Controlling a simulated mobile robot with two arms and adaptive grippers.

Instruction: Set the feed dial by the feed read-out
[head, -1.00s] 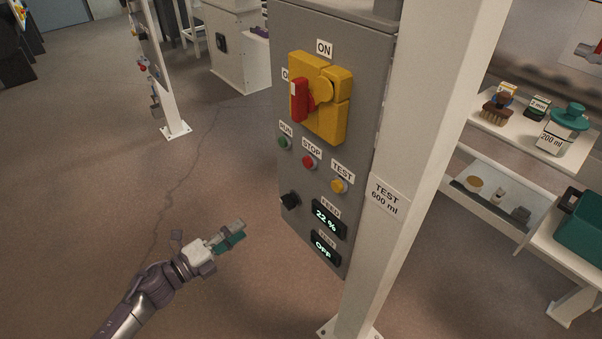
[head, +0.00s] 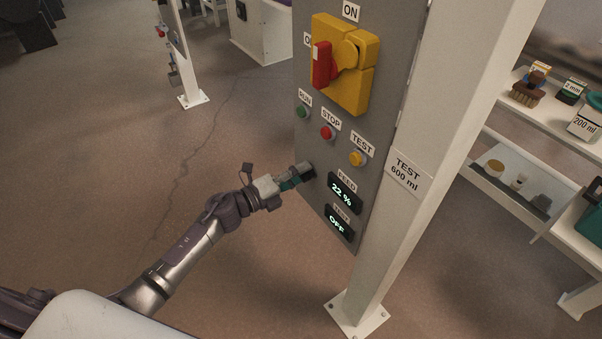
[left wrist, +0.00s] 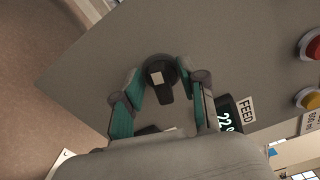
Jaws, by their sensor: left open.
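The feed dial (left wrist: 162,80) is a black knob with a pale mark on the grey panel (left wrist: 100,70). In the left wrist view it stands between the two teal fingers of my left gripper (left wrist: 158,95), which are open with a gap on each side. In the head view my left gripper (head: 300,177) is at the panel's lower left and covers most of the dial. The feed read-out (head: 342,194) shows 22 %, and it shows partly in the left wrist view (left wrist: 225,119). My right gripper is not in view.
Above are a green button (head: 302,112), a red button (head: 326,132), a yellow button (head: 357,158) and a red switch handle (head: 322,65) on a yellow block. A lower read-out (head: 338,226) says OFF. A white post (head: 420,150) stands right of the panel.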

